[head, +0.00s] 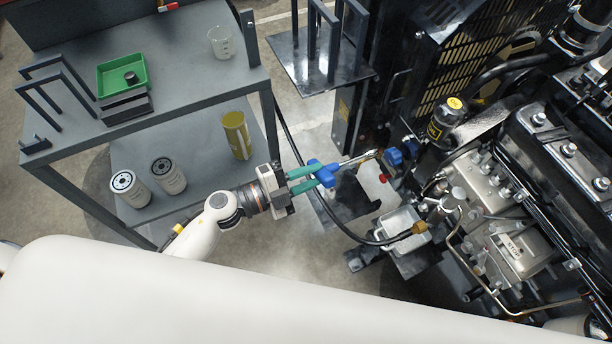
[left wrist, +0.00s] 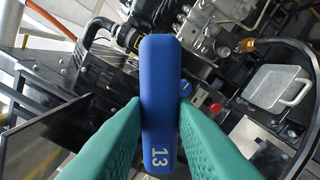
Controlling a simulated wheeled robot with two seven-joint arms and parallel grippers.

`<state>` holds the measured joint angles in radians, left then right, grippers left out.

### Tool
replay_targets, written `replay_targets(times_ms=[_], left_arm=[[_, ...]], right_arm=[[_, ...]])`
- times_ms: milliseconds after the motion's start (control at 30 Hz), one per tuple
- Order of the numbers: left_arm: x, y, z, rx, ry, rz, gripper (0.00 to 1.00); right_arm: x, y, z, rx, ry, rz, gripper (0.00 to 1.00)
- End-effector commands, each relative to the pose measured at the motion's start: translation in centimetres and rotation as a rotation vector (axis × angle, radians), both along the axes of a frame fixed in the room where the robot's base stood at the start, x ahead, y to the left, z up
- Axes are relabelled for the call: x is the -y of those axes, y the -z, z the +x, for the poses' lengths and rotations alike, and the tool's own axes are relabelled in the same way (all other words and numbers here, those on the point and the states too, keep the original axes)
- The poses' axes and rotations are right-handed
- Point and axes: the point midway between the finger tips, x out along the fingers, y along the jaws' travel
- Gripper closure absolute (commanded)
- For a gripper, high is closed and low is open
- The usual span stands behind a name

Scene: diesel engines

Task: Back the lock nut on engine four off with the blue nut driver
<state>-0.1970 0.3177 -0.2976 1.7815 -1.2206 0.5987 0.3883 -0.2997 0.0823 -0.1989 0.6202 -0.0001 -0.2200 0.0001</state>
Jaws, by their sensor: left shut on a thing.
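My left gripper (head: 313,178) has green fingers and is shut on the handle of the blue nut driver (head: 325,177). In the left wrist view the blue handle (left wrist: 160,95), marked 13, stands between the two green fingers (left wrist: 160,120). The driver's metal shaft (head: 358,159) points right towards the engine (head: 520,190), its tip close to a small brass-coloured part beside a blue part (head: 394,157). I cannot tell whether the tip touches it. The lock nut itself is not clear, and no engine number is readable. My right gripper is not in view.
A black hose (head: 300,165) hangs between cart and engine. A metal box (head: 400,222) sits below the driver.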

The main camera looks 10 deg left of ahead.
Motion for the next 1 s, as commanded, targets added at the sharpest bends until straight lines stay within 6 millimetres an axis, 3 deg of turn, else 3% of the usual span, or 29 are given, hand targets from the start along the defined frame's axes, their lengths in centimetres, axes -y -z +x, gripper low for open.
replay_targets(times_ms=[633, 1000], left_arm=[[4.3, -0.1, 3.1, 0.001, 0.002, -0.002, 1.00], [4.4, -0.1, 3.3, 0.002, 0.007, -0.005, 1.00]], right_arm=[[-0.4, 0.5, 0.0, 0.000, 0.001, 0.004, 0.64], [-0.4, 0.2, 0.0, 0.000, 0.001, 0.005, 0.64]])
